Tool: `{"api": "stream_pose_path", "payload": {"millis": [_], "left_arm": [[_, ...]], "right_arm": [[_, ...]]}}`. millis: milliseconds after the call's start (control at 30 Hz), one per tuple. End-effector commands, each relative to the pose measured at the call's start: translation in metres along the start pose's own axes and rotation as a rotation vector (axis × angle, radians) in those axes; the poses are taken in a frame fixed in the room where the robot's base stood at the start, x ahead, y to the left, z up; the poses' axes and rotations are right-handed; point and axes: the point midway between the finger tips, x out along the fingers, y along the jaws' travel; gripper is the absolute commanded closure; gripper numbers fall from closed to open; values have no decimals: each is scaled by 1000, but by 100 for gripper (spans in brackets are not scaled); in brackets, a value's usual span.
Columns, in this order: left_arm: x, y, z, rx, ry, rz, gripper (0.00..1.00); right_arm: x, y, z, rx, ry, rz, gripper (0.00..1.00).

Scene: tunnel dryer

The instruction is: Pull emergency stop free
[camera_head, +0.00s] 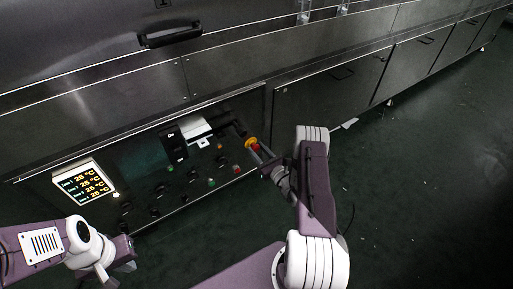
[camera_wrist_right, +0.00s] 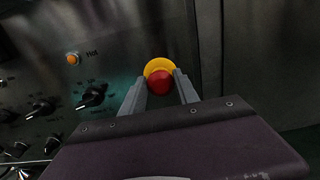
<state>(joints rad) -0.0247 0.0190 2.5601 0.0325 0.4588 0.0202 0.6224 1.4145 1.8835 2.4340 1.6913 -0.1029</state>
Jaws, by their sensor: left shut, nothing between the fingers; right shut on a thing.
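The emergency stop is a red mushroom button on a yellow disc at the right end of the dryer's control panel. In the head view the emergency stop (camera_head: 251,143) is at the tip of my right gripper (camera_head: 262,154). In the right wrist view the red button (camera_wrist_right: 159,83) sits between the two grey fingers of my right gripper (camera_wrist_right: 159,92), with the yellow disc behind it. My right gripper is shut on the red button. My left gripper (camera_head: 106,277) is shut and empty at the lower left, away from the panel; its fingertips are hard to make out.
The control panel has several black knobs (camera_wrist_right: 93,95) and an orange lamp (camera_wrist_right: 72,59) left of the button. A lit temperature display (camera_head: 84,184) is at the panel's left. A long dark handle (camera_head: 170,36) is above. The green floor (camera_head: 430,170) at right is mostly clear.

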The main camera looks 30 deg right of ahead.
Motion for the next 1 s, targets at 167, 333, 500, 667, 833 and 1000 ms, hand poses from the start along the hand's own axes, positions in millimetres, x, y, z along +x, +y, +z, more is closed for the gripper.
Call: {"api": "stream_pose_path", "payload": {"millis": [167, 333, 500, 667, 833, 1000], "left_arm": [[-3, 0, 0, 0, 0, 0, 100], [-3, 0, 0, 0, 0, 0, 100], [-3, 0, 0, 0, 0, 0, 100], [-7, 0, -1, 0, 0, 0, 100], [-31, 1, -3, 0, 0, 0, 100], [-49, 1, -5, 0, 0, 0, 100]], "right_arm": [[-4, 0, -1, 3, 4, -1, 100], [-4, 0, -1, 3, 4, -1, 43], [-4, 0, 0, 2, 2, -1, 43], [-7, 0, 1, 3, 3, -2, 43], [-39, -2, 6, 8, 7, -7, 43], [-75, -1, 5, 7, 5, -8, 43]]}}
